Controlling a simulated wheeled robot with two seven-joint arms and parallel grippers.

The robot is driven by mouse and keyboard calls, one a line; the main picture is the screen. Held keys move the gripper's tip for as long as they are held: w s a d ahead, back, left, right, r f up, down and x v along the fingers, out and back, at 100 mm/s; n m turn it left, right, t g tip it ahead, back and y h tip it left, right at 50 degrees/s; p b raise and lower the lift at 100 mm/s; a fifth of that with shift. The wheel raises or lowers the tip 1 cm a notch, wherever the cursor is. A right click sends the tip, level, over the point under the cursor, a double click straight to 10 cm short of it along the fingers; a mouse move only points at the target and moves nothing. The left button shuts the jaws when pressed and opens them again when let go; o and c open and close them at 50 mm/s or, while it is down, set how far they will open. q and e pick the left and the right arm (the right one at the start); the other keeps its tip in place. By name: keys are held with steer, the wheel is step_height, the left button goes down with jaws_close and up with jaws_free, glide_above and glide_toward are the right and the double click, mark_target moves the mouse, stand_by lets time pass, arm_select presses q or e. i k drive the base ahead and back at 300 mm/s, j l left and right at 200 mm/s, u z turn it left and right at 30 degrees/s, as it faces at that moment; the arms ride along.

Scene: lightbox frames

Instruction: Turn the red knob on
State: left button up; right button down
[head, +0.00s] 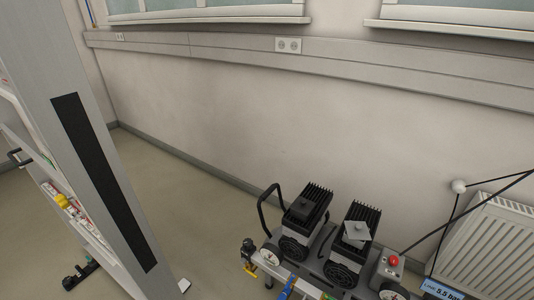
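A small red knob (394,261) sits on top of a grey housing at the right end of a compressor-like machine (313,262) in the lower right of the head view. It looks round, and its turned position is too small to tell. A round gauge (389,291) is just below it, partly cut by the frame's lower edge. Neither of my grippers shows in the head view.
Two black finned motor blocks (307,204) stand left of the knob. A dark rod crosses above it from the right. A white radiator (492,245) is at right. A tall grey column (85,130) stands at left.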

mark_target(393, 260)
steer(key=z, duration=1.4)
steer(key=k+j+z, duration=0.1)
steer(key=j+z, duration=0.25)
steer(key=k+j+z, duration=0.1)
steer(key=z, duration=0.2)
steer(key=k+j+z, duration=0.15)
steer(key=j+z, duration=0.2)
